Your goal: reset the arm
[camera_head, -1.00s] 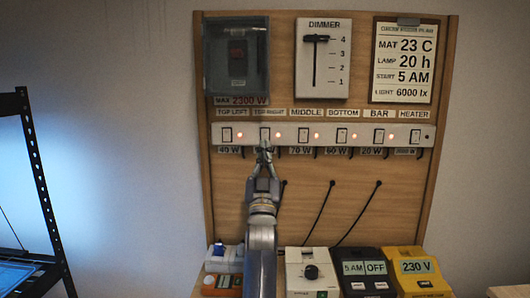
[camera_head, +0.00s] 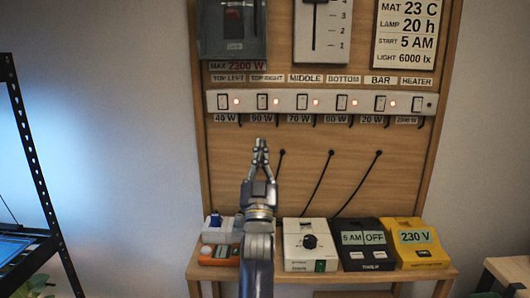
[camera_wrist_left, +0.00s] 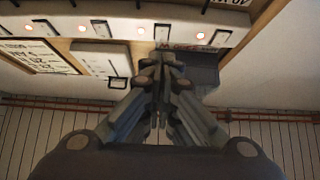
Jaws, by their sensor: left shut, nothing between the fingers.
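My left gripper (camera_head: 261,146) is shut and empty in the head view, pointing up in front of the wooden board (camera_head: 228,178). Its tips are below the row of switches, under the one labelled top right (camera_head: 262,102), apart from it. In the left wrist view the shut fingers (camera_wrist_left: 160,75) point toward the white switch strip (camera_wrist_left: 125,28). The strip also shows in the head view (camera_head: 289,103), with several switches and red lights lit beside most of them. The heater switch (camera_head: 418,103) has no lit light. My right gripper is not in view.
A shelf (camera_head: 453,272) below the board holds a white dial box (camera_head: 297,258), a black timer (camera_head: 363,258) and a yellow 230 V box (camera_head: 432,258). A dimmer (camera_head: 319,50) is above the strip. A black rack (camera_head: 38,170) stands at left.

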